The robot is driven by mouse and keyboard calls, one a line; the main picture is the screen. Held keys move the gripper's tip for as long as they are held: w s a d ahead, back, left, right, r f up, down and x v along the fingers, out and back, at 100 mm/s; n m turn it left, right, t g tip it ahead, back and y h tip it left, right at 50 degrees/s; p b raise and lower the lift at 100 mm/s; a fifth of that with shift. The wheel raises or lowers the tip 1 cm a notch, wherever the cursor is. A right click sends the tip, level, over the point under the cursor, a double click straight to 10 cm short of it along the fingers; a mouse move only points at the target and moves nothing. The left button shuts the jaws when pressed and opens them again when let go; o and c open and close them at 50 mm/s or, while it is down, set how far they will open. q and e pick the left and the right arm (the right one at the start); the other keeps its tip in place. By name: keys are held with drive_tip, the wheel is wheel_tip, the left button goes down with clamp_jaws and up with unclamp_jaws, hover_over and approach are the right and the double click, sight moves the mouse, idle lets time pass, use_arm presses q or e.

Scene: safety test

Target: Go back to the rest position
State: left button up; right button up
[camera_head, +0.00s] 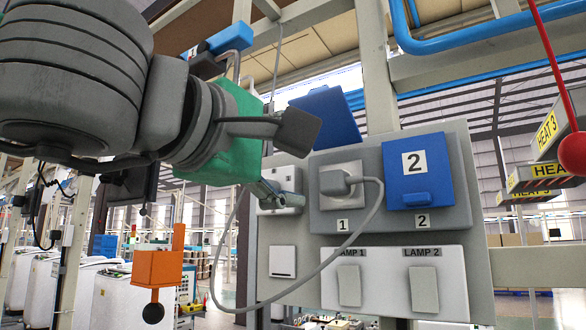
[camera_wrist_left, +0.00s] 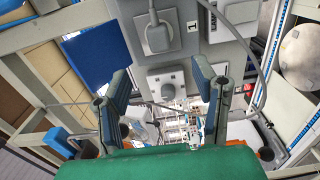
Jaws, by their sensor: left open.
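My left gripper (camera_head: 293,160) comes in from the upper left on its grey arm, with a green body. It is in front of the left edge of the grey panel (camera_head: 460,150). In the left wrist view its two fingers (camera_wrist_left: 160,82) stand wide apart with nothing held between them. Behind them is the panel, with a grey plug (camera_wrist_left: 157,38) in a socket. In the head view this plug (camera_head: 338,182) sits in socket 1, with a grey cable looping down. My right gripper is not in view.
Socket 2 has a blue cover (camera_head: 412,172), shut. Below are LAMP 1 (camera_head: 349,285) and LAMP 2 (camera_head: 423,288) switches. A red ball (camera_head: 573,152) hangs at the right. An orange box (camera_head: 157,268) is at lower left. Blue pipes (camera_head: 470,35) run above.

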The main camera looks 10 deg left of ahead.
use_arm(q)
drive_tip(key=shift+d, duration=0.15)
drive_tip(key=w+a+f+m+g+y+b, duration=0.15)
drive_tip(key=w+f, duration=0.25)
drive_tip(key=f, duration=1)
drive_tip(key=w+f+m+g+y+b, duration=0.1)
drive_tip(key=w+f+g+b, duration=0.2)
drive_tip(key=f, duration=1.1)
drive_tip(key=w+a+f+m+g+y+b, duration=0.15)
drive_tip(key=w+f, duration=0.45)
drive_tip(key=f, duration=0.8)
drive_tip(key=s+a+f+m+g+b, duration=0.1)
drive_tip(key=s+a+f+m+b, duration=0.15)
drive_tip(key=f, duration=0.95)
drive_tip(key=s+a+f+m+g+b, duration=0.15)
drive_tip(key=s+f, duration=0.25)
drive_tip(key=f, duration=0.9)
drive_tip(key=s+a+f+m+g+y+b, duration=0.1)
drive_tip(key=s+a+f+m+g+b, duration=0.2)
drive_tip(key=s+f, duration=1)
drive_tip(key=s+a+f+m+g+y+b, duration=0.1)
drive_tip(key=s+a+f+m+g+b, duration=0.2)
drive_tip(key=s+a+f, duration=0.6)
drive_tip(key=s+f+g, duration=0.2)
drive_tip(key=s+f, duration=0.1)
drive_tip(key=f, duration=0.2)
drive_tip(key=shift+s+a+m, duration=0.3)
drive_tip(key=shift+s+a, duration=0.05)
drive_tip(key=shift+s, duration=0.05)
